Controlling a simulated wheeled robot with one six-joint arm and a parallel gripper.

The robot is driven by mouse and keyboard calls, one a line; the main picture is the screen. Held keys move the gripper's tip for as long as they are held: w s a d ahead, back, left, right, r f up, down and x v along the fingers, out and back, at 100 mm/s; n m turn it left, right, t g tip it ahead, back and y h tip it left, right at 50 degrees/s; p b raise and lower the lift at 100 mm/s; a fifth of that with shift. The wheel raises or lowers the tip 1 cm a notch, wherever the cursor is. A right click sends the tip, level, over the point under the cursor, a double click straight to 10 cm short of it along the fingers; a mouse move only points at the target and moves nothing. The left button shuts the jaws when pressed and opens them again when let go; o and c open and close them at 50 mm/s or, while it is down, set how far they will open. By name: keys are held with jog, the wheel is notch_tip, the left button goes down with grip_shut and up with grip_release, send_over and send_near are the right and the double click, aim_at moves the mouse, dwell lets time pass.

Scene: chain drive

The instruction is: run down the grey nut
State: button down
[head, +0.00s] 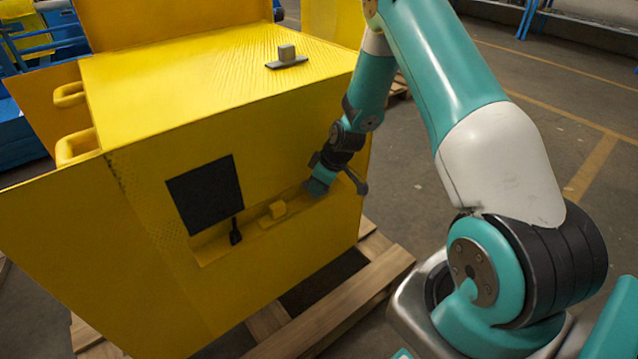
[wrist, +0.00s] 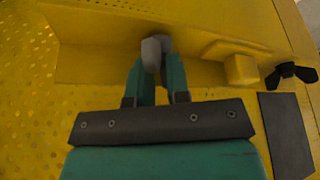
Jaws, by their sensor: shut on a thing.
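The grey nut (wrist: 153,50) is a rounded grey piece between the two teal fingertips in the wrist view. My gripper (wrist: 157,66) is shut on it, at the yellow recessed ledge. In the head view my gripper (head: 318,187) reaches into the right end of the recess in the yellow housing (head: 290,120), and the nut is hidden there. Whatever lies beneath the nut is covered by the nut and fingers.
A yellow block (head: 277,210) sits on the ledge beside my gripper. Beyond it is a black wing-shaped knob (wrist: 291,74); it also shows in the head view (head: 235,232). A dark panel (head: 205,193) adjoins the recess. A grey block (head: 287,54) stands on top of the housing.

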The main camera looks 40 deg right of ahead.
jog(key=m, duration=0.2)
jog(key=m+h, duration=0.1)
jog(key=m, duration=0.1)
jog(key=m+h+p, duration=0.1)
jog(key=m, duration=0.1)
jog(key=shift+a+t, duration=0.3)
jog(key=shift+t, duration=0.1)
jog(key=m+h, duration=0.1)
jog(key=m, duration=0.2)
jog(key=m+h, duration=0.1)
jog(key=m, duration=0.1)
jog(key=shift+a+m+g, duration=0.15)
jog(key=shift+m+g, duration=0.15)
jog(key=shift+m, duration=0.1)
jog(key=shift+p, duration=0.3)
jog(key=c, duration=1.4)
grip_release()
jog(key=shift+r, duration=0.1)
jog(key=v, duration=0.5)
jog(key=p+v, duration=0.1)
jog(key=v, duration=0.5)
jog(key=p+v, duration=0.1)
jog(key=v, duration=0.5)
jog(key=shift+a, duration=0.35)
